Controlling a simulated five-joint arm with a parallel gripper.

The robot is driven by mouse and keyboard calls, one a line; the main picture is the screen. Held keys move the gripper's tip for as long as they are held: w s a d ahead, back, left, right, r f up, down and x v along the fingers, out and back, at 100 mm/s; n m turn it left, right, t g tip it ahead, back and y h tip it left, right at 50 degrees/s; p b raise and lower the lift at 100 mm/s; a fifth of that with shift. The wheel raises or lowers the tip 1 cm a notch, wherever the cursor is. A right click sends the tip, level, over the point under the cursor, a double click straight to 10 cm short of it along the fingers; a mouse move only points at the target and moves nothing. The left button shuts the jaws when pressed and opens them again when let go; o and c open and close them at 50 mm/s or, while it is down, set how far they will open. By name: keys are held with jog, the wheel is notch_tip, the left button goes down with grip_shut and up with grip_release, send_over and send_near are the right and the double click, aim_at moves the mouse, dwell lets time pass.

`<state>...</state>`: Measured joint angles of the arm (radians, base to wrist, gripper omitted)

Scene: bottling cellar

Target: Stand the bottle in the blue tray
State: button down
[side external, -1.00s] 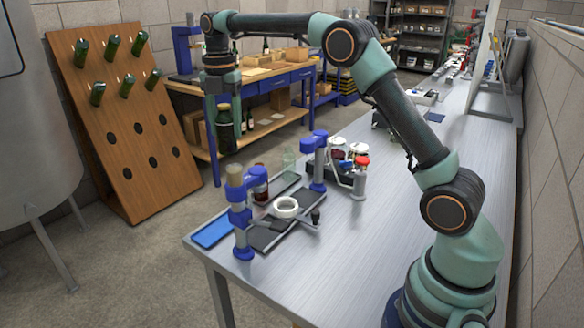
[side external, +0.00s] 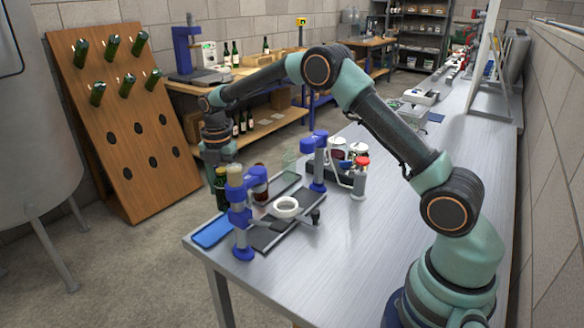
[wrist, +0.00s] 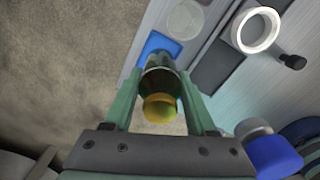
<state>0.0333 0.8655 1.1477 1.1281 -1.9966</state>
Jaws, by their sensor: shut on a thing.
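My gripper (side external: 219,165) is shut on a dark green bottle (side external: 220,195) with a gold top. The bottle hangs roughly upright near the bench's left end, partly hidden behind a blue and grey stand. The flat blue tray (side external: 212,232) lies at that end of the bench. In the wrist view my gripper's fingers (wrist: 162,82) flank the bottle (wrist: 160,82), its gold cap towards the camera. The blue tray (wrist: 158,45) shows just past the bottle's far end and is partly covered by it. I cannot tell whether the bottle touches the tray.
A clear glass (side external: 289,160) and a red-capped item (side external: 361,180) stand farther back.

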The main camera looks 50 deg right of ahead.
aim_at(225, 201)
jog(key=shift+f, duration=2.25)
jog(key=shift+c, duration=1)
grip_release()
jog(key=shift+f, duration=0.15)
